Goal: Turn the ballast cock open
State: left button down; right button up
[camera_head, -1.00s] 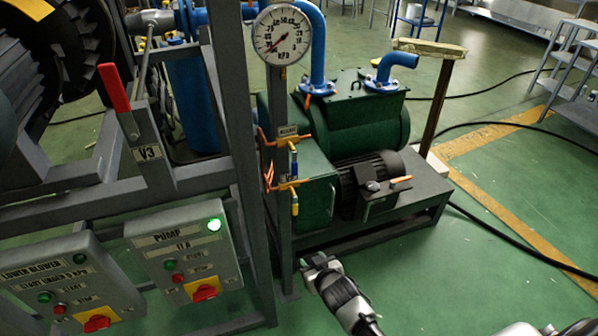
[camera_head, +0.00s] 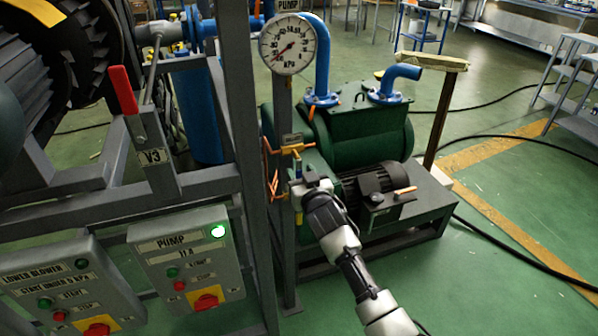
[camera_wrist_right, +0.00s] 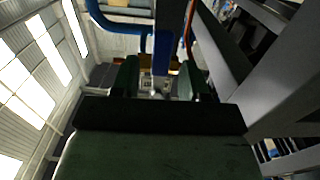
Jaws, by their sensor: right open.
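The ballast cock sits on the copper and brass pipework (camera_head: 292,149) on the grey post below the round gauge. My right gripper (camera_head: 302,186) is right in front of it in the head view and hides most of the cock and its lever. In the right wrist view the two dark fingers of my right gripper (camera_wrist_right: 160,82) stand apart. A blue upright piece (camera_wrist_right: 161,45), likely the cock's lever, shows between and beyond the fingers, with brass parts beside it. Whether the fingers touch it I cannot tell. My left gripper is not in view.
The round gauge (camera_head: 294,45) is above the cock. The green pump (camera_head: 362,135) and its dark motor (camera_head: 368,178) stand behind and right of my arm. The grey frame with the red V3 lever (camera_head: 124,90) and the pump control box (camera_head: 187,262) is at left.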

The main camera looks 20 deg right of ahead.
jog(key=shift+w, duration=0.85)
jog(key=shift+c, duration=0.2)
grip_shut()
